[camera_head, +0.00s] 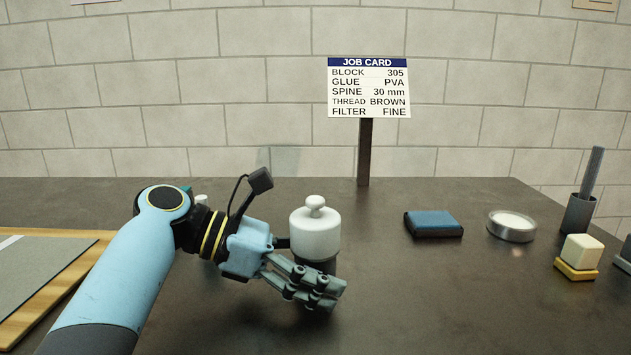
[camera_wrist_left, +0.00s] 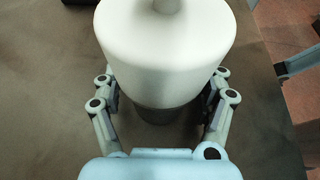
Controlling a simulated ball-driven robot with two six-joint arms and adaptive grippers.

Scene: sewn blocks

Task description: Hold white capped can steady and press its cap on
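The white capped can (camera_head: 315,237) stands upright on the dark table, with a rounded white top and a small knob (camera_head: 316,206). Its lower part is dark grey and mostly behind my fingers. My left gripper (camera_head: 322,291) reaches in low from the left, with its fingers around the can's lower part. In the left wrist view the white can (camera_wrist_left: 165,50) fills the middle, and the fingers of my left gripper (camera_wrist_left: 162,92) stand on either side of it. The wide white part hides the fingertips, so contact is unclear.
A job card (camera_head: 369,88) stands on a post behind the can. To the right are a blue-topped pad (camera_head: 433,222), a round metal dish (camera_head: 511,228), a dark cup with a rod (camera_head: 579,213) and a cream block (camera_head: 580,249). A wooden board (camera_head: 40,330) lies left. The table's front middle is clear.

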